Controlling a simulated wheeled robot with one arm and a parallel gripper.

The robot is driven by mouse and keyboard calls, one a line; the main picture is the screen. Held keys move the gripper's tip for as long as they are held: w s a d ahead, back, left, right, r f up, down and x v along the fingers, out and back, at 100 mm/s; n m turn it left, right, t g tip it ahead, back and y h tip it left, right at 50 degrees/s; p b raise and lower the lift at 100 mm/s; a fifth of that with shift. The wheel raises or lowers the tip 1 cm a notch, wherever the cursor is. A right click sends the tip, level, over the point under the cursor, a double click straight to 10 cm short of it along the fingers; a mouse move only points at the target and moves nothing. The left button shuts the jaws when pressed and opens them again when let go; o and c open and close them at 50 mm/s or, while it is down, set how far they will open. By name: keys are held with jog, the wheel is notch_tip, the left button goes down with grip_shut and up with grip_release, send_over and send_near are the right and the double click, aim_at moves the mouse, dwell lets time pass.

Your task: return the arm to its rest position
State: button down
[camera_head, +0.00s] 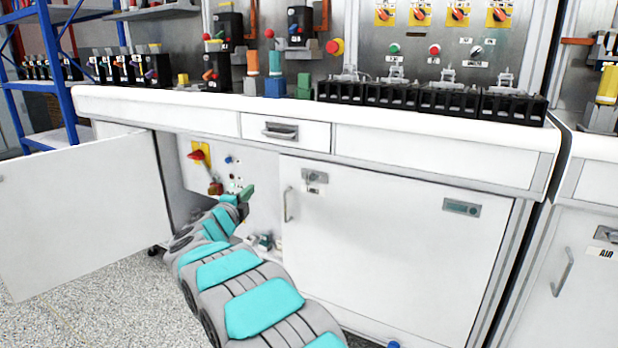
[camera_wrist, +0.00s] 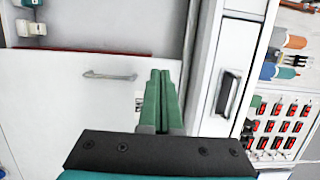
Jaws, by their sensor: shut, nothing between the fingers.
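My gripper (camera_head: 246,193) is at the end of my arm, in front of the open cabinet on the left in the head view. Its green fingers are together and hold nothing. In the wrist view my gripper (camera_wrist: 160,82) points up the picture, with the two green fingers side by side. My arm reaches from the bottom of the head view up and left to the cabinet opening. Part of the panel (camera_head: 228,165) inside, with a red and yellow switch (camera_head: 199,153), shows beyond my gripper. The lower part of the opening is hidden by my arm.
The left cabinet door (camera_head: 85,210) stands wide open, left of my arm. The right cabinet door (camera_head: 390,240) is closed, close to my arm. The worktop (camera_head: 300,112) above carries several black devices. Speckled floor (camera_head: 110,300) is clear at the lower left.

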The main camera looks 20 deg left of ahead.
jog(key=w+d+r+n+g+y, duration=0.2)
jog(key=d+r+n+y, duration=0.3)
jog(key=d+r+n, duration=0.15)
jog(key=s+d+f+n+g+y, duration=0.1)
jog(key=s+d+f+n+g, duration=0.1)
jog(key=s+d+n+g, duration=0.5)
jog(key=s+d+f+n+g+h, duration=0.1)
jog(key=s+d+f, duration=0.4)
jog(key=s+d, duration=0.8)
jog(key=s+d+f+n+g+h, duration=0.2)
jog(key=s+d+f+g, duration=0.4)
jog(key=s+d, duration=0.7)
jog(key=s+d+f+n+g+h, duration=0.1)
jog(key=s+d+f+g+h, duration=0.2)
jog(key=s+d, duration=1)
jog(key=s+f, duration=0.2)
jog(key=s, duration=0.6)
jog(key=shift+s+d+f+g, duration=0.2)
jog(key=shift+d+f+g, duration=0.1)
jog(key=shift+f+g, duration=0.1)
